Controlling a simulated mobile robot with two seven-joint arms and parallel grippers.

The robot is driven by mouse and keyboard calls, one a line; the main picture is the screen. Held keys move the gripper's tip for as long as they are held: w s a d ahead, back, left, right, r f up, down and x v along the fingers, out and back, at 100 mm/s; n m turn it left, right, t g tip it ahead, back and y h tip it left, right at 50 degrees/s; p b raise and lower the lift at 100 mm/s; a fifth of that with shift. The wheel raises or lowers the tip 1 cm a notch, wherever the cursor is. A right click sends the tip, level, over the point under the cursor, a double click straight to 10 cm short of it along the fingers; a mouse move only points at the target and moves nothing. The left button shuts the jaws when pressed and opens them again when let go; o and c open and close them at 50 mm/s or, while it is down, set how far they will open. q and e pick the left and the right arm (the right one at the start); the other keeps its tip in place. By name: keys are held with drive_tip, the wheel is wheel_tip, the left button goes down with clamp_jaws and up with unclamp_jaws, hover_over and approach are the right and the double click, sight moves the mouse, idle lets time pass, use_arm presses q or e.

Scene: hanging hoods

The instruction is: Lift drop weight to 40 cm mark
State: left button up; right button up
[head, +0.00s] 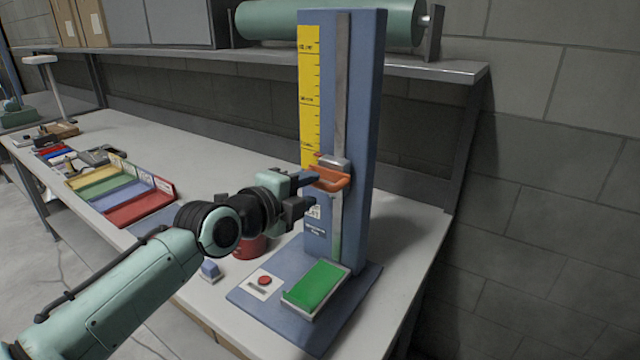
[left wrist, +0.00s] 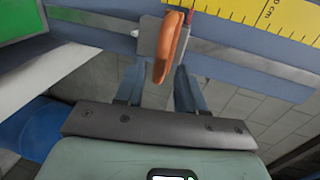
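The drop weight is a grey block with an orange handle (head: 330,178) on the vertical rail (head: 341,90) of a blue tower (head: 364,120). It sits near the lower end of the yellow scale (head: 309,95); the scale's markings are too small to read in the head view. My left gripper (head: 308,193) is at the handle, one finger above the other. In the left wrist view the orange handle (left wrist: 167,48) reaches between the two spread fingers (left wrist: 159,80), with a gap visible on each side. My right gripper is not in view.
A green pad (head: 316,286) and a red button (head: 264,281) are on the tower's base. A red round object (head: 250,247) is partly behind my left arm. Coloured trays (head: 125,192) lie further left on the bench. A shelf (head: 430,66) runs behind the tower.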

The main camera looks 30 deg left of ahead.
use_arm(q)
drive_tip(key=shift+x, duration=2.35)
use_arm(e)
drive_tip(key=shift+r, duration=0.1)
use_arm(q)
clamp_jaws()
drive_tip(key=shift+r+p, duration=1.25)
drive_tip(key=shift+r, duration=0.75)
wheel_tip(320, 180, up, 10)
drive_tip(key=p, duration=0.7)
wheel_tip(320, 180, up, 7)
drive_tip(key=p, duration=0.5)
hover_over(317, 186)
drive_tip(key=shift+w+r, duration=0.25)
drive_tip(key=shift+w, duration=0.1)
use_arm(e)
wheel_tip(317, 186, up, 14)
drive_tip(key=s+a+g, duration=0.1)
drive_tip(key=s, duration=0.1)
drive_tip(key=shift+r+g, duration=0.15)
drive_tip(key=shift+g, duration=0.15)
